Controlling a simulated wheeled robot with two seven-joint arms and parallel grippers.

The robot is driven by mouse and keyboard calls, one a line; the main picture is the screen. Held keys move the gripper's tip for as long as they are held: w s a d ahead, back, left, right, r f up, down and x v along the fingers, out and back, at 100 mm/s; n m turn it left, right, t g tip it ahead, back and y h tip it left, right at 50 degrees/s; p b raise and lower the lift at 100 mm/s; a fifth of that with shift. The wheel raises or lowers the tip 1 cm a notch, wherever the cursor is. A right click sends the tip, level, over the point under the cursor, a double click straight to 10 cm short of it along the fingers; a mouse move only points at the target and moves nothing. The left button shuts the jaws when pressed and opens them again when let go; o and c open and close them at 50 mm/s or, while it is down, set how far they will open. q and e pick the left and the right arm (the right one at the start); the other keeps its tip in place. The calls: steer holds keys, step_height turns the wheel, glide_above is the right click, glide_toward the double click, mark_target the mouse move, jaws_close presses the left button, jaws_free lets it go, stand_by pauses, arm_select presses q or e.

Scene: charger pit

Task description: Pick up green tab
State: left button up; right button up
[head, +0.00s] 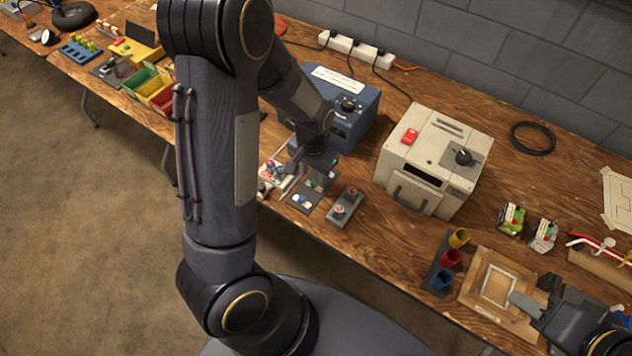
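Several small green pieces show and I cannot tell for sure which is the green tab. One small green piece (316,184) sits on a dark plate (303,208) at the bench's front edge, close by my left gripper. My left gripper (298,168) is low over that plate and a pale tray (272,184) beside it. Its fingers are small and partly hidden by its own body, so I cannot tell their opening or whether they touch anything. My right gripper (524,304) is at the lower right, beside a wooden frame (477,288); its opening is unclear.
A blue box (358,124) and a beige charger-like box (440,150) stand behind the plate. A dark block with round knobs (342,211) is to its right. Coloured cups (451,258) and circuit-like modules (543,235) are further right. My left arm hides part of the bench.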

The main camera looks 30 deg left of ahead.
mark_target(314, 182)
arm_select(q)
steer(key=f, duration=0.3)
steer(key=shift+w+f, duration=0.2)
steer(key=shift+f, duration=0.15)
jaws_close()
